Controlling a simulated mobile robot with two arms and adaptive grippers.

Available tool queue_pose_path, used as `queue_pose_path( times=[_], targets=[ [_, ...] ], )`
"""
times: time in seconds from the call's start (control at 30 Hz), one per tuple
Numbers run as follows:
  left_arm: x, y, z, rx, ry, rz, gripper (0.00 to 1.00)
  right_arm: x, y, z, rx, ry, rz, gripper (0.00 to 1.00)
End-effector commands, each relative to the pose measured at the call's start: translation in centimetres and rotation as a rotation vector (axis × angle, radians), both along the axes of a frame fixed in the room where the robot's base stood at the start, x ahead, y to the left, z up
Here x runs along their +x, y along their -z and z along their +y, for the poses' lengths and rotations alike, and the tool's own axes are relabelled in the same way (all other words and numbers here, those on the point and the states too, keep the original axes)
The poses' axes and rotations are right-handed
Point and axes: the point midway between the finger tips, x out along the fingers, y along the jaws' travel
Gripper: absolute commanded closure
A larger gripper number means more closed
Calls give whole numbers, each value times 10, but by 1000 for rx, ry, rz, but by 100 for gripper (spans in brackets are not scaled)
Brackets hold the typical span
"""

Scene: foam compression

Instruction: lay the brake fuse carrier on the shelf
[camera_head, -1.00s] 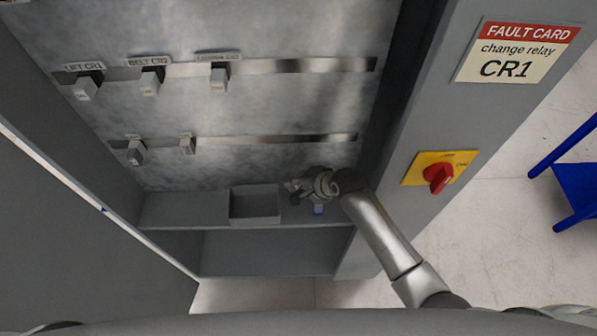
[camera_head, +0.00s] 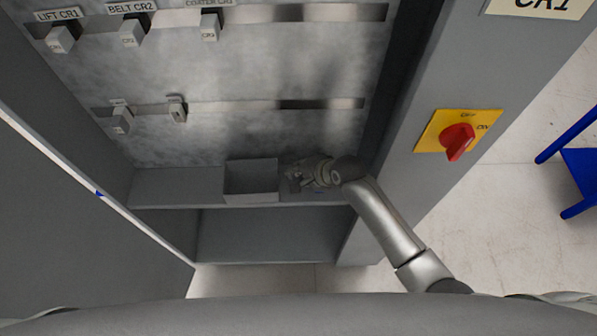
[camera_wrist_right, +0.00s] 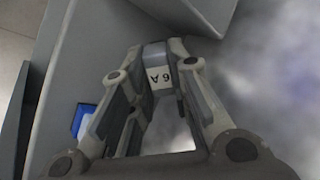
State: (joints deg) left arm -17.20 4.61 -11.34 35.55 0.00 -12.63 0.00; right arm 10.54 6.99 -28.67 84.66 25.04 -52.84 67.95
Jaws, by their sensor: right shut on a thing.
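My right gripper (camera_head: 296,181) is low in the cabinet, just right of the open grey bin on the shelf (camera_head: 172,188). In the right wrist view the gripper (camera_wrist_right: 158,75) is shut on a small light-grey block marked 6A (camera_wrist_right: 160,74), which I take to be the brake fuse carrier. The block sits between the fingertips. I cannot tell whether it touches the shelf. In the head view the gripper hides the block. My left gripper is not in view.
The grey bin (camera_head: 251,183) stands mid-shelf; the shelf left of it is bare. A blue item (camera_wrist_right: 83,120) shows beside the fingers. Relays (camera_head: 130,33) sit on the upper rail, and small modules (camera_head: 121,121) on the lower one. A red switch (camera_head: 457,140) is at right.

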Motion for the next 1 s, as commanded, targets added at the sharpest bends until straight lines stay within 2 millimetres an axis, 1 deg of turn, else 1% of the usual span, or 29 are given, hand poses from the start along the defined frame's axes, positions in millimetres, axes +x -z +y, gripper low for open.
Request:
queue_pose_path(
  times=[0.23,0.27,0.43,0.8,0.9,1.0],
  targets=[
    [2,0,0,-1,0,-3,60,0,-1,0,1,0,-1,100],
    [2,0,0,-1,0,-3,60,0,-1,0,1,0,-1,78],
    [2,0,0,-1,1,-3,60,0,0,0,0,0,0,57],
    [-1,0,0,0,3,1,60,-2,0,-2,-2,1,3,57],
    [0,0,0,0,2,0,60,-5,-5,-5,-2,1,3,57],
    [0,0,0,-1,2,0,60,-10,-16,-11,-1,1,1,57]
  ],
)
